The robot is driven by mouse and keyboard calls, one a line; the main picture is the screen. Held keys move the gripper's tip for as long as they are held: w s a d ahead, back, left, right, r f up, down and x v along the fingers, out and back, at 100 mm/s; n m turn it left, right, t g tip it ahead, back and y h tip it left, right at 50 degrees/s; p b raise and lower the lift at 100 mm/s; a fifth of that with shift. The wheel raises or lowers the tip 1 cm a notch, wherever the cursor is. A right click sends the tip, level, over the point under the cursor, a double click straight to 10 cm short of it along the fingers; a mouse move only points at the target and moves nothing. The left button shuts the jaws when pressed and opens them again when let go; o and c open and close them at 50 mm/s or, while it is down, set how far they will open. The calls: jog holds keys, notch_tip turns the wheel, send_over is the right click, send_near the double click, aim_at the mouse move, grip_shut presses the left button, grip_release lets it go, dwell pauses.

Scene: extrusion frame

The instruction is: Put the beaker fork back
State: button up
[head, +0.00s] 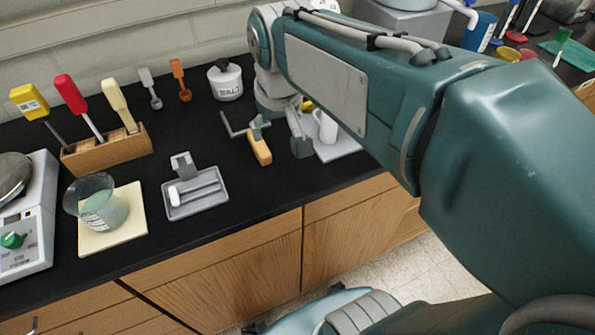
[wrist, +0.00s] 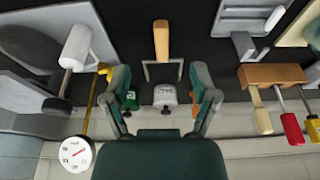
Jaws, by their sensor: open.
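The beaker fork (head: 259,148) has an orange-tan handle and a grey two-pronged metal end. It is on the black bench, with the handle toward the front edge. In the wrist view the fork (wrist: 161,40) is centred, prongs toward me, just ahead of the space between my fingertips. My gripper (head: 282,132) is low over the bench beside the fork and partly hidden by my arm. The wrist view shows my gripper (wrist: 161,82) with its fingers apart and nothing clasped. Whether a finger touches the fork cannot be told.
A white cylinder (head: 327,127) stands on a pale plate to the right. A salt jar (head: 226,82) is behind. To the left are a grey tray (head: 211,206), a beaker (head: 96,205) on a cream mat, a wooden tool block (head: 108,152) and a balance (head: 30,220).

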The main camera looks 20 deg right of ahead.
jog(key=s+f+t, duration=0.2)
jog(key=s+f, duration=0.1)
jog(key=s, duration=0.7)
jog(key=shift+s+f, duration=0.2)
dwell(0.6)
jog(key=shift+o, duration=0.5)
jog(key=shift+w+r, duration=0.15)
jog(key=w+g, duration=0.1)
jog(key=w, duration=0.7)
jog(key=w+f+g, duration=0.1)
jog(key=w+g, duration=0.1)
jog(key=w, duration=0.7)
jog(key=w+f+g, duration=0.1)
jog(key=w+g, duration=0.1)
jog(key=w, duration=0.6)
jog(key=shift+w+a+f, duration=0.15)
jog(key=shift+w, duration=0.1)
notch_tip(320, 180, down, 11)
jog(key=shift+r, duration=0.2)
